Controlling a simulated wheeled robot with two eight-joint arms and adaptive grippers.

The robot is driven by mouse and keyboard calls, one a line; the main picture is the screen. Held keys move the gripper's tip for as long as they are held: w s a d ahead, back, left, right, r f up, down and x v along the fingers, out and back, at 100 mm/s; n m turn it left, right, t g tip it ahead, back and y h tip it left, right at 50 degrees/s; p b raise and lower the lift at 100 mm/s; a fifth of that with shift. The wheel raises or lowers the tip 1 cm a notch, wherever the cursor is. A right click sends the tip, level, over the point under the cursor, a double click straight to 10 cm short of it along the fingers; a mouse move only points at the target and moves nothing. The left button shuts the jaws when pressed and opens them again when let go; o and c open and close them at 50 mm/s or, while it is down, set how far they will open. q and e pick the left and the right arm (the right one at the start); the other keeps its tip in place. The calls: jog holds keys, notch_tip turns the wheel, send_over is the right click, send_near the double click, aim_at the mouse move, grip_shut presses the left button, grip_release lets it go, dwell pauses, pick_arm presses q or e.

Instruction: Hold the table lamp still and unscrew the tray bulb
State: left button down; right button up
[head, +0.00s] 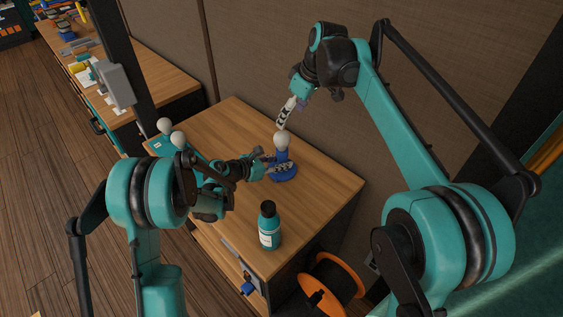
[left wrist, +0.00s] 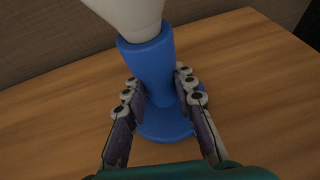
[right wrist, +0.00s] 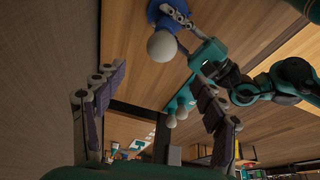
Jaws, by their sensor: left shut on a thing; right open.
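The table lamp (head: 287,174) is blue, with a round base and a stem, and stands upright on the wooden table. A white bulb (head: 282,142) sits on top of its stem; it also shows in the right wrist view (right wrist: 162,45). My left gripper (head: 270,165) is shut on the lamp's stem; in the left wrist view its fingers lie on both sides of the stem (left wrist: 150,70). My right gripper (right wrist: 157,75) is open and empty, above the lamp and apart from the bulb. A teal tray (head: 160,146) at the table's left holds two white bulbs (head: 165,126) (head: 178,140).
A teal bottle with a black cap (head: 268,226) stands near the table's front edge. A wall panel (head: 275,60) rises behind the table. An orange reel (head: 333,280) is below the table at the right. Bare tabletop (head: 322,185) lies right of the lamp.

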aim_at(282, 132)
jog(key=w+a+f+n+g+h, duration=0.2)
jog(key=n, duration=0.1)
jog(key=shift+w+a, duration=0.1)
jog(key=shift+a, duration=0.05)
jog(key=shift+w+a+f+n+g+h, duration=0.15)
jog(key=shift+a+f+n+g+h, duration=0.2)
jog(key=shift+f+n+h, duration=0.25)
jog(key=shift+f, duration=4.5)
jog(key=shift+c, duration=0.3)
jog(key=c, duration=1)
jog(key=n, duration=0.9)
jog(key=shift+d+n, duration=0.1)
jog(key=shift+n, duration=0.2)
jog(key=n, duration=0.3)
jog(key=shift+n, duration=0.4)
jog(key=n, duration=0.5)
jog(key=shift+r, duration=0.1)
